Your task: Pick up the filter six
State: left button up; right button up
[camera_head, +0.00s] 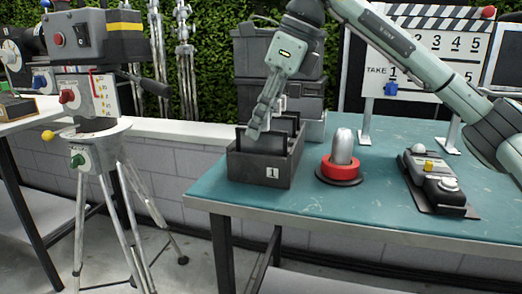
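A dark open-topped box (249,168) with a white label reading "1" stands at the left end of the teal table. Several dark upright plates (262,142), which look like filters, stand in its slots. No number six can be read on any of them, so I cannot tell which is filter six. My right gripper (258,128) comes down from above with its fingertips at the top of the front plate. The fingers overlap in this view, so I cannot tell whether they are open, touching or shut on the plate. My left gripper is not in view.
A red-based device with a silver dome (343,146) stands right of the box. A dark control unit (436,182) lies further right. A clapperboard (424,55) and stacked dark cases (302,95) are behind. A tripod device (95,95) stands left of the table (300,205).

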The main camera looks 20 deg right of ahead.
grip_shut()
dwell(0.5)
